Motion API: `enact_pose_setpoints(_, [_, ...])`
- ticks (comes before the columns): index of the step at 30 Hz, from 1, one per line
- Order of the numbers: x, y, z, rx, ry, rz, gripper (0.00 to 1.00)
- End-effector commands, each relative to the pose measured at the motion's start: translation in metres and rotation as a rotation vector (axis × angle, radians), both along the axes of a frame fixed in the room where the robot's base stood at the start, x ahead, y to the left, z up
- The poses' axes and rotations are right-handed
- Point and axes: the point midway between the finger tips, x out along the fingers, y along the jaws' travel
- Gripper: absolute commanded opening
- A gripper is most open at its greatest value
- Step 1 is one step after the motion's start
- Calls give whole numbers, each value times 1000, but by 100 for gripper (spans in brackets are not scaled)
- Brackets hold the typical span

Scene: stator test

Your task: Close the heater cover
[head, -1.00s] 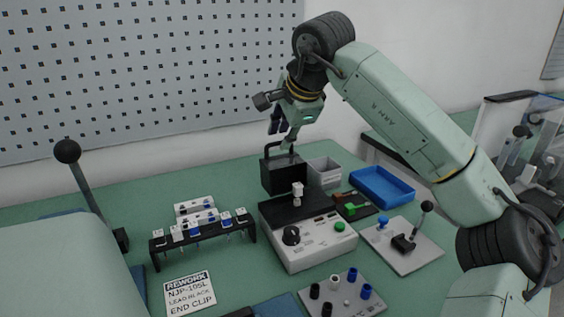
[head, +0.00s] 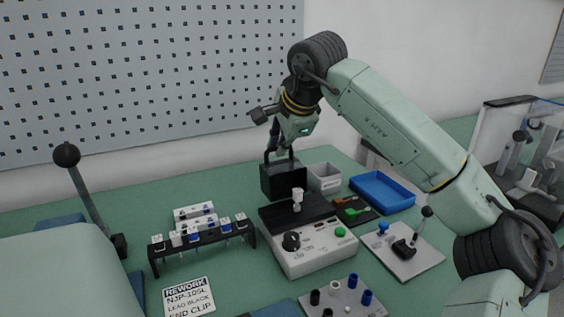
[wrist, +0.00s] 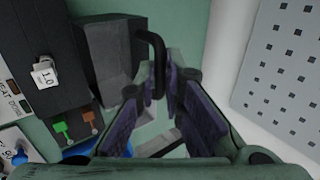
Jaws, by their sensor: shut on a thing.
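The heater cover (head: 284,181) is a black box-shaped lid standing upright at the back edge of the white and black heater unit (head: 310,240). It also shows in the wrist view (wrist: 108,55), with its black bar handle (wrist: 155,50) sticking out toward my fingers. My gripper (head: 279,150) is above the cover and shut on the handle. In the wrist view, my gripper (wrist: 163,75) has its fingers on both sides of the handle bar. A small white tagged part (head: 297,196) sits on the black top of the heater; it also shows in the wrist view (wrist: 45,73).
A grey bin (head: 324,178) stands just right of the cover, and a blue tray (head: 382,189) lies farther right. A lever plate (head: 405,252) is right of the heater. A black rack (head: 205,242) of parts stands left. The pegboard (head: 150,70) is behind.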

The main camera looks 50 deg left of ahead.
Motion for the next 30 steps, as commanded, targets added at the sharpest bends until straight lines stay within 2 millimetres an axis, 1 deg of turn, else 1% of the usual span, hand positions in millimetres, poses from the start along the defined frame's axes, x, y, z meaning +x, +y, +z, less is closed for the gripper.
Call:
enact_pose_setpoints(11, [0, -1, 1, 2, -1, 1, 0])
enact_pose_setpoints(14, [-1, -7, 4, 2, -3, 0, 0])
enact_pose_setpoints(20, [-7, -26, 11, 0, -3, 1, 0])
enact_pose_setpoints(30, [-8, -29, 11, -1, -2, 1, 0])
